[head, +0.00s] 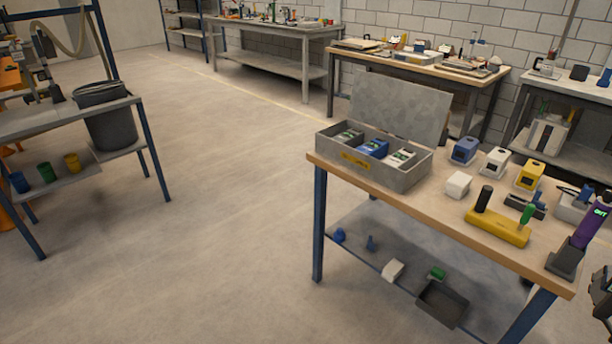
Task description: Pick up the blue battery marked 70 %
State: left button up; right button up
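An open grey metal box (402,179) with a raised lid stands at the left end of the wooden-topped workbench (440,195). A blue block (373,148), possibly a battery, lies in its middle compartment, between pale blocks with green parts. A second blue block (464,150) with a dark opening stands to the right of the box. No 70 % marking is legible on either. A dark part at the lower right edge may be my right gripper (603,294); it is cut off, away from the box, and its fingers cannot be made out. My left gripper is not in view.
On the bench stand white (493,163) and yellow (529,175) blocks, a white cube (458,184), a yellow holder (496,229) with upright handles and a purple tool (592,220). A lower shelf holds a dark tray (441,304). The floor left of the bench is open.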

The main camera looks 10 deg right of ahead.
aim_at(377, 148)
jog(key=u, duration=0.8)
jog(key=i, duration=1.1)
jog(key=z, duration=0.35)
jog(key=i, duration=1.25)
jog(key=z, duration=1)
